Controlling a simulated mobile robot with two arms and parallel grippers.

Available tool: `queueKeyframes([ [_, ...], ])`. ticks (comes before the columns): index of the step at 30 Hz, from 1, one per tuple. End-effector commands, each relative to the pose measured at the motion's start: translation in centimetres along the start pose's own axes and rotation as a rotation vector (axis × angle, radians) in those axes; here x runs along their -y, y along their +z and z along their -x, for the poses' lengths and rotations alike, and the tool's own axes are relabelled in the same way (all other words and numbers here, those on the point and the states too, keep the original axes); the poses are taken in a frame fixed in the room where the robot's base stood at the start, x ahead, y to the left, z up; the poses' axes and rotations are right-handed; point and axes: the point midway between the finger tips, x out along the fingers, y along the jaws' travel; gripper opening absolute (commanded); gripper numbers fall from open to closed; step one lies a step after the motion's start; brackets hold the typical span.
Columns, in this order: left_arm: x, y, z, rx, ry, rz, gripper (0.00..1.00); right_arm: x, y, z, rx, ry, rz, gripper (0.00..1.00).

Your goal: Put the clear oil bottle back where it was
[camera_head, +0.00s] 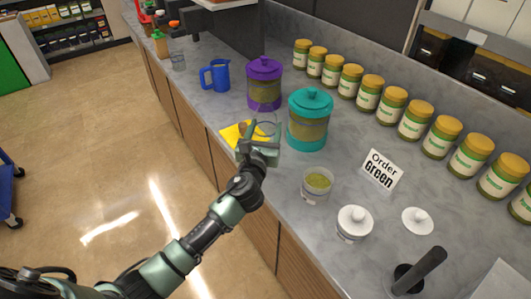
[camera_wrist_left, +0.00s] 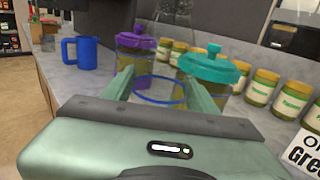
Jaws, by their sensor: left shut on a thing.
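My left gripper (camera_head: 262,143) is over the near counter edge by the teal-lidded jar. It is shut on a clear, see-through container (camera_head: 266,123), which shows in the left wrist view as a blue-edged ring (camera_wrist_left: 160,101) between the fingers. My right gripper is not in view.
A yellow sheet (camera_head: 231,134) lies beside my left gripper. The purple-lidded jar (camera_head: 264,88), teal-lidded jar (camera_head: 308,125) and blue pitcher (camera_head: 218,76) stand close by. An open cup of green powder (camera_head: 317,185) is nearer. Yellow-lidded jars (camera_head: 396,100) line the wall.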

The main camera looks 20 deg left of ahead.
Motion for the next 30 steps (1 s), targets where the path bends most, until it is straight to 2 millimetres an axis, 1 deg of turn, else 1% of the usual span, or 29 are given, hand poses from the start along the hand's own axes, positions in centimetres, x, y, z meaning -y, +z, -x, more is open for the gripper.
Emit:
queueKeyframes([
  [1, 0.0, -1.6, 0.0, -0.002, 0.001, 0.0, 0.01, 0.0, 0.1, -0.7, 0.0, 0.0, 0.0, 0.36],
  [3, 0.1, -2.8, 0.0, 0.0, 0.0, 0.001, 0.01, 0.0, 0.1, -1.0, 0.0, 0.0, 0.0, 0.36],
  [6, 0.0, -3.9, -0.1, 0.002, 0.0, 0.001, 0.01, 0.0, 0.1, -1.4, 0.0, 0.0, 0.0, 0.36],
  [10, 0.0, -4.8, 0.0, 0.003, 0.001, 0.002, 0.01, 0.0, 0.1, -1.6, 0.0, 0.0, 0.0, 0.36],
  [16, 0.0, -8.0, -0.1, 0.001, 0.001, 0.0, 0.01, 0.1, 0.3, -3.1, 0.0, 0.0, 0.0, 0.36],
  [19, 0.1, -8.5, -0.1, 0.003, -0.001, 0.001, 0.01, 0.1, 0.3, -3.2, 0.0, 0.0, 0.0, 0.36],
  [26, 0.0, -8.5, -0.1, 0.004, -0.001, 0.001, 0.01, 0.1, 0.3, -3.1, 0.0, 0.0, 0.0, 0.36],
  [30, 0.0, -8.9, -0.1, 0.004, -0.001, 0.001, 0.01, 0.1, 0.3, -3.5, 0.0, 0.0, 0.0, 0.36],
])
